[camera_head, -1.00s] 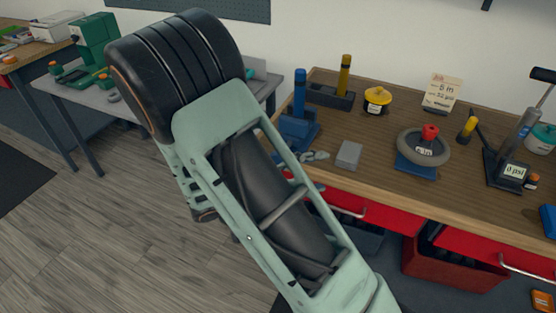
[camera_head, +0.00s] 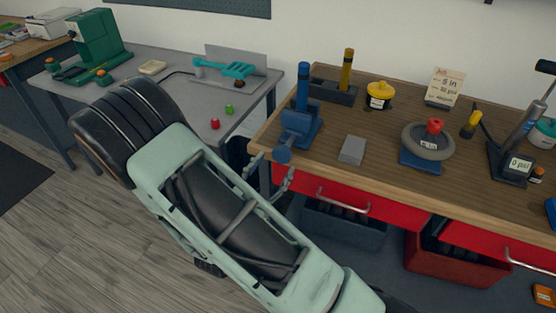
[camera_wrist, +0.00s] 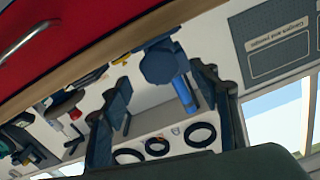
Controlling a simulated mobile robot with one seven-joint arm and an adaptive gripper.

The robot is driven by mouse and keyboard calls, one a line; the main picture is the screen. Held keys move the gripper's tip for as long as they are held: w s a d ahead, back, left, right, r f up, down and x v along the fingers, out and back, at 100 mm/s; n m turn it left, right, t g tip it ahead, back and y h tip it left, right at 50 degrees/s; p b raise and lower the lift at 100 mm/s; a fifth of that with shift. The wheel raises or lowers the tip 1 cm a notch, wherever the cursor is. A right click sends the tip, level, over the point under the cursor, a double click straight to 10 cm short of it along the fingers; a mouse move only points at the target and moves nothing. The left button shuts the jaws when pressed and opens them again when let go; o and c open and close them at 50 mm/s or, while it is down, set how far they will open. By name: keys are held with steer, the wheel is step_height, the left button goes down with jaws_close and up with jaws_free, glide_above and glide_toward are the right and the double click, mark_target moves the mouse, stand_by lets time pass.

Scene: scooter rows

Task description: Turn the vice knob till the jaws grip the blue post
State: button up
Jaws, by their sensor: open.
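The blue vice (camera_head: 301,127) stands at the left front corner of the wooden bench. The upright blue post (camera_head: 303,88) rises from it. The round blue knob (camera_head: 282,155) faces out over the front edge. My gripper (camera_head: 271,168) is open and empty just below and in front of the knob, apart from it as far as I can tell. In the wrist view the knob (camera_wrist: 158,66) lies between the spread fingertips, with the blue post (camera_wrist: 185,97) behind it. Whether the vice jaws touch the post is too small to tell.
A dark holder (camera_head: 332,92) with a yellow post (camera_head: 347,70) stands behind. A tyre ring (camera_head: 428,141) sits farther right. Red drawers (camera_head: 345,196) with bar handles run below the bench edge. A grey table (camera_head: 180,92) stands left.

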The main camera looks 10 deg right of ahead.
mark_target(280, 157)
steer(key=shift+x, duration=1.7)
steer(key=shift+s, duration=0.1)
steer(key=c, duration=1.2)
steer(key=shift+o, duration=0.2)
steer(key=shift+m, duration=0.4)
